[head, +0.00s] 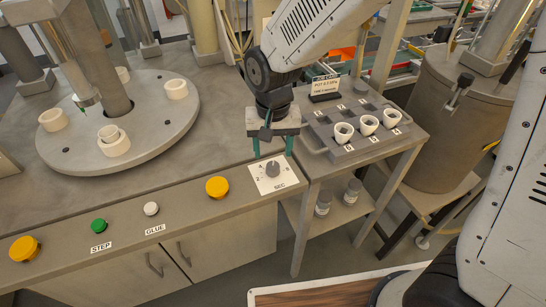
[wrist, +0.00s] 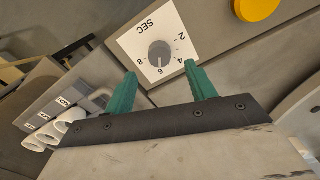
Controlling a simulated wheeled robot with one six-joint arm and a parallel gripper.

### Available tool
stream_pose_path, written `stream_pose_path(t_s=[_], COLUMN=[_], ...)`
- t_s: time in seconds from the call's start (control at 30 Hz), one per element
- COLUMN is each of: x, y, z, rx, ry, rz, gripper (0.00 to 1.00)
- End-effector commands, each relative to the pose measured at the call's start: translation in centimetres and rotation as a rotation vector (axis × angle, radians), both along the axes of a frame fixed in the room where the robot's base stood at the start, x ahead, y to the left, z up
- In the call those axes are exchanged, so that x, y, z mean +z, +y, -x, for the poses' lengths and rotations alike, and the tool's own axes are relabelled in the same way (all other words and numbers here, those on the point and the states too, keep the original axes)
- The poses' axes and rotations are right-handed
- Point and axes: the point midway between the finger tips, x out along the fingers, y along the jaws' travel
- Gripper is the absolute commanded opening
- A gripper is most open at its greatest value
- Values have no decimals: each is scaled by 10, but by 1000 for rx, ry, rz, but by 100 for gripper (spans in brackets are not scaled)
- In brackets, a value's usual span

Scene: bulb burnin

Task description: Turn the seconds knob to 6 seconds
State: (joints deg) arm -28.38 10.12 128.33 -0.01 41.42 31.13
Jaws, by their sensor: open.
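The seconds knob (head: 272,168) is a small grey dial on a white square plate (head: 263,184) marked SEC, on the sloped front of the bench. In the wrist view the knob (wrist: 160,50) stands in the middle of the plate, with 2, 4, 6 and 8 around it. A faint light mark on it seems to face the 6, but it is too small to be sure. My gripper (head: 272,148) points down just behind and above the knob. Its green fingers are apart and empty; in the wrist view the gripper (wrist: 161,76) shows them either side below the knob, not visibly touching it.
Yellow buttons (head: 217,187) (head: 24,249), a green STEP button (head: 99,226) and a white GLUE button (head: 151,209) line the same panel. A round turntable (head: 165,128) with white rings is at left. A grey tray (head: 380,151) with white cups stands on the right.

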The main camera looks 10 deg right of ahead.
Motion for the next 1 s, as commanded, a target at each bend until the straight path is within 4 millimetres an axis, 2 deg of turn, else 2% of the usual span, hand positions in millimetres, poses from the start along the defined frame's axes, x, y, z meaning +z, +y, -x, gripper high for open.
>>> stream_pose_path(t_s=[0.1,0.23,0.8,0.87,0.9,1.0], x=[18,27,29,27,24,36], y=[0,0,-1,-4,-9,-28], z=[-1,0,1,7,16,40], rx=[0,0,25,63,99,176], ry=[-2,-1,7,31,63,109], rz=[-1,0,4,16,31,46], gripper=[56,56,56,56,56,56])
